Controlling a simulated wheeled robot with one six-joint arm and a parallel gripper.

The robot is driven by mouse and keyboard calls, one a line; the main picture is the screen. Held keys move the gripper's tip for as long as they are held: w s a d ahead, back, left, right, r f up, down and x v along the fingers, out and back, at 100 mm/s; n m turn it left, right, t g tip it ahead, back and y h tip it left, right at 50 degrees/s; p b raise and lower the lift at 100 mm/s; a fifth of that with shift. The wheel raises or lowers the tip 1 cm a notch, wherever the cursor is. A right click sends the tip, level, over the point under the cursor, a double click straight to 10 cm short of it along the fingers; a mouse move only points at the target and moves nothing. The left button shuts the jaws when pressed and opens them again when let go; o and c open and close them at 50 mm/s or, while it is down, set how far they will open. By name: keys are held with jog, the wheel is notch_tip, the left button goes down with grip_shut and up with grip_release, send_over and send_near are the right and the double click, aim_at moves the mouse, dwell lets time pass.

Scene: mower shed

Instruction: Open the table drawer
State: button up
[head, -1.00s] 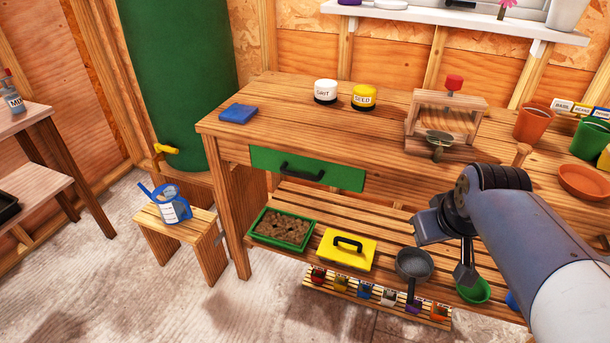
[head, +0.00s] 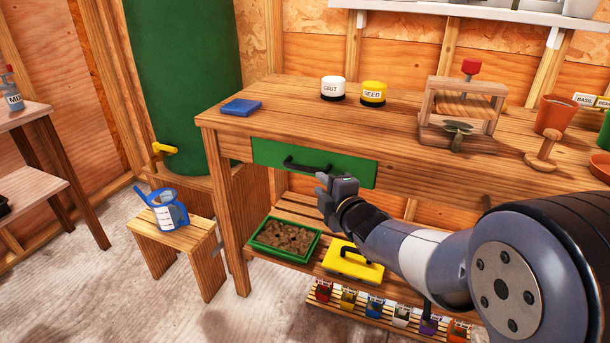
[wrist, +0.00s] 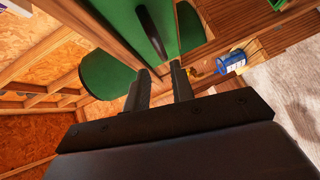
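The table drawer (head: 272,158) has a green front with a dark bar handle (head: 306,167) and sits flush in the wooden table (head: 390,150). My gripper (head: 322,186) is just below and to the right of the handle's middle in the head view. In the wrist view, the two fingers of my gripper (wrist: 157,88) stand apart with a gap between them. The handle (wrist: 150,32) shows there beyond the fingertips, with the green drawer front (wrist: 190,30) around it. Nothing shows between the fingers, and I see no contact with the handle.
A stool (head: 190,238) with a blue watering can (head: 172,214) stands left. Open floor lies in front.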

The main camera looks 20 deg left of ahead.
aim_at(307, 171)
jog(key=b+x, duration=0.1)
jog(key=x, duration=0.9)
jog(key=shift+w+a, duration=0.15)
jog(key=shift+w, duration=0.1)
jog(key=shift+c, duration=0.3)
grip_shut()
